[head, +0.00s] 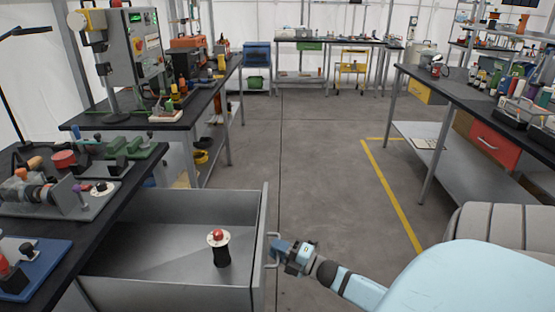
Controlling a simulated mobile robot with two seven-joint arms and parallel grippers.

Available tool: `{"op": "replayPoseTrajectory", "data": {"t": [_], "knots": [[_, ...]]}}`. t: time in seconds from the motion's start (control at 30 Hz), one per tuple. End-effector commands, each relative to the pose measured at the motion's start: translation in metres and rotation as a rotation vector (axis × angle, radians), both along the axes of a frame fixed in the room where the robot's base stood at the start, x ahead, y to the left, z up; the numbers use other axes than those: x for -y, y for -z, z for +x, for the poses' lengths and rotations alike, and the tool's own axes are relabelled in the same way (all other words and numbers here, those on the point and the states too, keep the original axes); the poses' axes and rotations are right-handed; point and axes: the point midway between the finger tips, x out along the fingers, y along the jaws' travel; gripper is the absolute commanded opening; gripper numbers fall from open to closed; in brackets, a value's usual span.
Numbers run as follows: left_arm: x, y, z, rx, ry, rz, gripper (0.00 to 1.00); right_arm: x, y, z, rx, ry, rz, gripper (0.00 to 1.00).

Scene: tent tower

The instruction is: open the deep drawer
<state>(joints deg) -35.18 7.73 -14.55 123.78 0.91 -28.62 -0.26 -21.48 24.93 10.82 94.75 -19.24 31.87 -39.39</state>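The deep drawer (165,290) is a grey metal box under the black-topped bench at the left. It stands pulled well out, and its open inside shows. Its front panel (260,255) faces right and carries a pale bar handle (273,264). My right gripper (277,247) is at this handle, with its fingers closed around the bar; the fingertips are small and partly hidden. A black spool-like object with a white disc and red top (220,250) stands upright inside the drawer. My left gripper is not in view.
The black bench top (128,185) above the drawer holds a vise, tools and a blue tray (35,268). A workbench with a red drawer (494,145) stands at the right. The grey floor (325,170) between is clear, with a yellow line.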

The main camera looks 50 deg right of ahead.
Motion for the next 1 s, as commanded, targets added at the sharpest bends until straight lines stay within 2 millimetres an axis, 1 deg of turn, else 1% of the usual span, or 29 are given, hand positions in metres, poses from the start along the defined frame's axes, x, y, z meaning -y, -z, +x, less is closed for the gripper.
{"op": "replayPoseTrajectory", "data": {"t": [0.13,0.23,0.37,0.6,0.7,0.83,1.0], "knots": [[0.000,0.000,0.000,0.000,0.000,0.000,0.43,0.001,0.001,-0.003,-0.001,0.000,0.000,0.22],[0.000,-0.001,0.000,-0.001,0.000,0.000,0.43,0.003,0.003,-0.012,-0.002,0.001,0.001,0.22],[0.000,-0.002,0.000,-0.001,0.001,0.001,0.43,0.009,0.007,-0.036,-0.005,0.001,0.001,0.22],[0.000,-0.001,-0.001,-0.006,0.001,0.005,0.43,0.024,0.017,-0.089,-0.004,0.002,0.000,0.22],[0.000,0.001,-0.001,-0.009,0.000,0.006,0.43,0.029,0.019,-0.107,-0.003,0.001,0.000,0.22],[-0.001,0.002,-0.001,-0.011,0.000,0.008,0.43,0.033,0.022,-0.123,-0.002,0.001,0.000,0.22],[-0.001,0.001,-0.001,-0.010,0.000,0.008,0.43,0.035,0.023,-0.131,0.000,0.000,0.000,0.22]]}}
